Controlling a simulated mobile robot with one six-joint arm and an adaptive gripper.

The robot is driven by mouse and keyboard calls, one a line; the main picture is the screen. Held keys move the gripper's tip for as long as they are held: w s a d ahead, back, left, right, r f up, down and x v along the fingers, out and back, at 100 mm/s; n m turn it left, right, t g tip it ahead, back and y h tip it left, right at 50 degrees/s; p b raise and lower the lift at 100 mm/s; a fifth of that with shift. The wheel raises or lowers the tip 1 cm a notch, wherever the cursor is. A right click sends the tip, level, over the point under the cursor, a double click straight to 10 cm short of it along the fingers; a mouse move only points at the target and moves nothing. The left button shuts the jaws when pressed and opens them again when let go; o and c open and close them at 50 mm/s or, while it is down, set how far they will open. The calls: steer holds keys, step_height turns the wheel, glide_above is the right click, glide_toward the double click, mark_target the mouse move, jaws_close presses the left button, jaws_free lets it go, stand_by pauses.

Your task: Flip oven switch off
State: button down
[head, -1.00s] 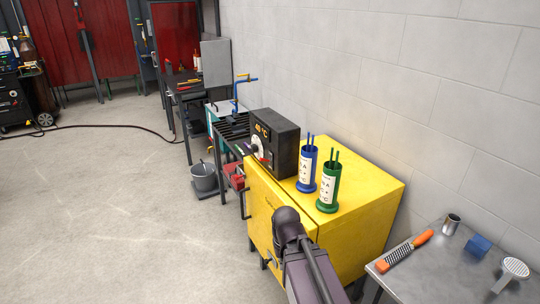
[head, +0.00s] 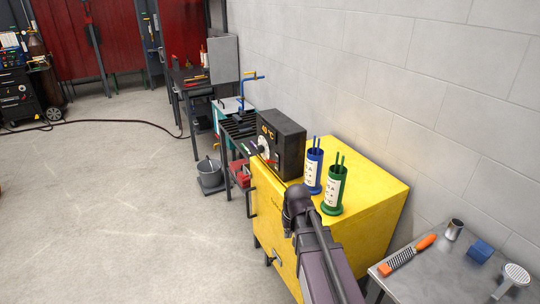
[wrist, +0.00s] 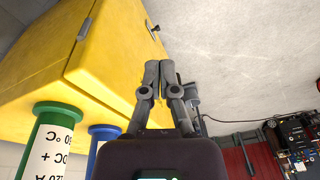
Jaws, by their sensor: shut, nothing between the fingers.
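The oven is a black box (head: 288,132) with an orange "40 °C" display and a round pale dial on its front. It stands at the far end of the yellow cabinet (head: 375,181). I cannot make out its switch clearly at this size. My arm reaches up in front of the cabinet in the head view, where my gripper's fingers cannot be made out. In the wrist view my gripper (wrist: 158,72) is shut and empty, with the yellow cabinet (wrist: 110,60) to its left. The oven cannot be made out in the wrist view.
A blue canister (head: 313,172) and a green canister (head: 334,190) with rods stand on the cabinet near my arm. A metal table (head: 440,270) with tools is at the right. A grey bucket (head: 210,176) stands on the floor; the floor left of the cabinet is clear.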

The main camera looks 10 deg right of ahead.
steer(key=w+d+r+t+p, duration=0.1)
steer(key=w+r+t+p, duration=0.1)
steer(key=w+r, duration=0.3)
steer(key=w+d+r+m+t+y+p, duration=0.1)
steer(key=w+r+p, duration=0.4)
steer(key=w, duration=0.7)
steer(key=w+d+r+t+p, duration=0.2)
steer(key=w+r, duration=0.4)
steer(key=w, duration=0.3)
steer(key=shift+w+m+t+p, duration=0.3)
steer(key=shift+p, duration=0.6)
steer(key=shift+w+d+f, duration=0.1)
steer(key=b, duration=0.8)
glide_toward(271, 161)
step_height(271, 161, down, 4)
steer(key=shift+w+a+f+b, duration=0.3)
steer(key=shift+w, duration=0.35)
steer(key=shift+w+a+f+b, duration=0.25)
steer(key=shift+w+f+b, duration=0.1)
steer(key=shift+w, duration=0.35)
steer(key=shift+w+a+f+b, duration=0.25)
steer(key=shift+w+a+b, duration=0.05)
steer(key=shift+w, duration=0.35)
